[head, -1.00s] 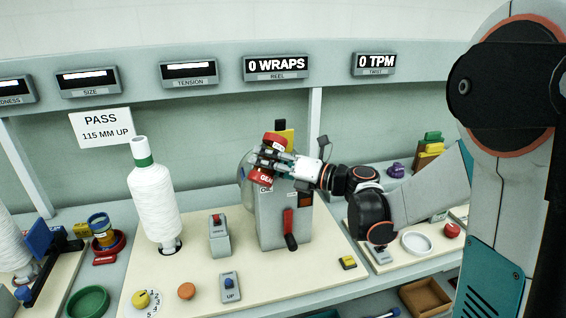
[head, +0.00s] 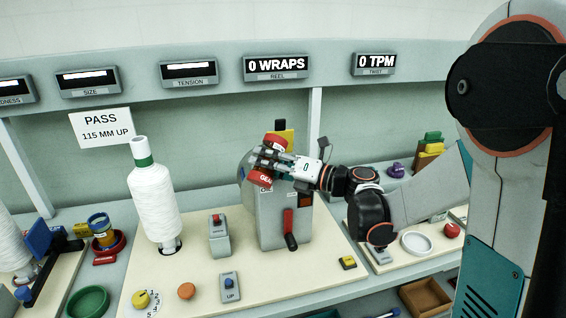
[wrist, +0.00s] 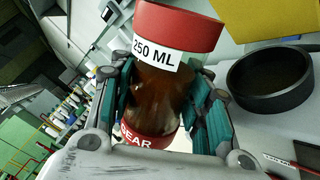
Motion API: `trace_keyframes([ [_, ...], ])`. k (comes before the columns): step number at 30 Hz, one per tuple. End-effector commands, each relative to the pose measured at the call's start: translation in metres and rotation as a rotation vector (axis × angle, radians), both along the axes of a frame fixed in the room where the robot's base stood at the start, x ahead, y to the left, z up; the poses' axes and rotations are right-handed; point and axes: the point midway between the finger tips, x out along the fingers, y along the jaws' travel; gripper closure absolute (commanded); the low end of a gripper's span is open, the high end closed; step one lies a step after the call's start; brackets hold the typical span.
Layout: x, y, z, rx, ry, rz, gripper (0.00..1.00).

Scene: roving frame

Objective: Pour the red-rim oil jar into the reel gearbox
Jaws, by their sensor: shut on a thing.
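The oil jar (wrist: 155,90) is clear with dark amber oil, a red rim, a "250 ML" label and a red "GEAR" band. In the head view its red rim (head: 274,141) shows above my gripper (head: 268,160), and the jar looks tilted. My gripper (wrist: 166,95) is shut around the jar's middle, with one finger on each side. The reel gearbox (head: 265,222) is the grey housing with a red lever, below the REEL display. The jar is held over its top, which the gripper and jar partly hide. I cannot see oil flowing.
A white yarn cone (head: 155,205) stands left of the gearbox, with a small grey switch box (head: 219,240) between them. A white ring dish (head: 416,243) and a red knob (head: 452,230) lie to the right. The wrist view shows a round black cup (wrist: 270,88) beside the jar.

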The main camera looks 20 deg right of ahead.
Motion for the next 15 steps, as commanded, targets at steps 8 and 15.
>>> trace_keyframes([
  [8, -0.0002, 0.0003, -0.0003, 0.011, 0.012, 0.0, 0.88],
  [15, -0.0004, 0.0005, -0.0007, 0.021, 0.023, 0.0, 0.88],
])
